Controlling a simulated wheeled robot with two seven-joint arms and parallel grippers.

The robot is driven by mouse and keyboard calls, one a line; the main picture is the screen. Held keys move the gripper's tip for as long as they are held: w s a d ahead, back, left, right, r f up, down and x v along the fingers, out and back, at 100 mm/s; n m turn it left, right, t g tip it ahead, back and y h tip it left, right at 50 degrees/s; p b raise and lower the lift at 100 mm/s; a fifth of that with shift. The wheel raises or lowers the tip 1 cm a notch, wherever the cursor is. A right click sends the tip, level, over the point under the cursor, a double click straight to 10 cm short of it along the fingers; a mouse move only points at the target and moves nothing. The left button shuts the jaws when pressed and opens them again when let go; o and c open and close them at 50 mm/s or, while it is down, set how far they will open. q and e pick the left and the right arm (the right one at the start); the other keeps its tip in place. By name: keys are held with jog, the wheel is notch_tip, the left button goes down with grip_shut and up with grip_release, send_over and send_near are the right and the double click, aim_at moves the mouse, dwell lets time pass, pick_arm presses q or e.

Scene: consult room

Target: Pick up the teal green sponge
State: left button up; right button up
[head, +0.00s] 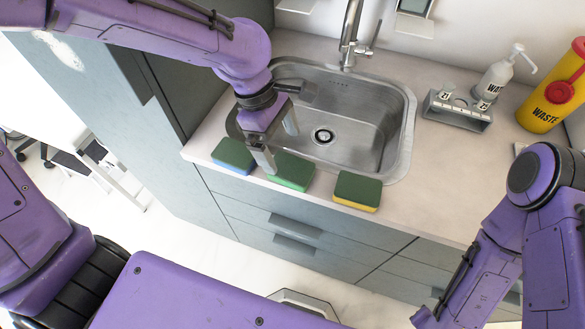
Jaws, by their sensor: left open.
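The teal green sponge (289,172) lies on the counter in front of the sink, the middle one of three sponges in a row. It has a dark green top and a brighter green side. My left gripper (281,152) is open and points down over its left back part. One finger overlaps the sponge's left edge in the picture; the other is farther back, by the sink rim. I cannot tell whether either finger touches the sponge. My right arm shows at the right, but I do not make out its gripper.
A blue sponge with a green top (234,155) lies close on the left. A yellow one with a green top (357,191) lies to the right. Behind are the steel sink (398,125) and tap (350,35). A bottle rack (457,111) and yellow waste bin (551,95) stand right.

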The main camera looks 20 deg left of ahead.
aim_at(290, 167)
pick_arm(q)
jog(key=shift+s+d+f, duration=0.15)
jog(key=shift+d+f, duration=0.05)
jog(key=shift+f, duration=0.25)
jog(key=x, duration=0.5)
jog(key=shift+f, duration=0.1)
jog(key=shift+d, duration=0.1)
jog(key=shift+f+p, duration=0.25)
jog(key=shift+p, duration=0.2)
jog(key=c, duration=1.1)
